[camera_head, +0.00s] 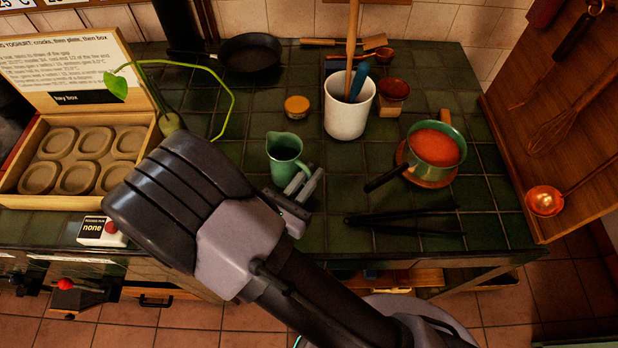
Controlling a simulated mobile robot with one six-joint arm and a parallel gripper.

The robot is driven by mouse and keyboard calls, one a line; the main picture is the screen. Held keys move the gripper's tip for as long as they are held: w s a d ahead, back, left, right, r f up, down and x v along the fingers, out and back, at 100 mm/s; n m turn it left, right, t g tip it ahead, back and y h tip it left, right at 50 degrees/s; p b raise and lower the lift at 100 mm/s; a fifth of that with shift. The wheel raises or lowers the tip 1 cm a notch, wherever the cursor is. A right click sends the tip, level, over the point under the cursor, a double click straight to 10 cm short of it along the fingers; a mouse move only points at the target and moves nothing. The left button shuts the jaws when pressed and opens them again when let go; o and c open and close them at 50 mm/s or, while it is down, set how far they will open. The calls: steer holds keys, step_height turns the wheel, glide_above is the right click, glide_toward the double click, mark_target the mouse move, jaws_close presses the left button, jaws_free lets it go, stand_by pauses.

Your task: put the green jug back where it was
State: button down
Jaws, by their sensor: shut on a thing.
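The green jug (284,147) stands upright at the middle of the tiled hearth, or just above it; I cannot tell whether its base touches the tiles. Its mouth faces up and looks dark inside. My gripper (297,186) is at the jug's lower right side, shut on it. My arm hides the front left of the jug's surroundings, and the exact grip point on the jug is partly hidden.
A white crock (347,118) with utensils stands behind right. A green pot (436,145) of orange liquid sits right, its handle pointing left. Black tongs (405,220) lie in front. A wooden box (80,165) stands left.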

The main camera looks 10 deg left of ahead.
steer(key=shift+w+d, duration=0.15)
steer(key=c, duration=1.5)
jaws_free()
steer(key=shift+f, duration=0.1)
steer(key=shift+o, duration=0.2)
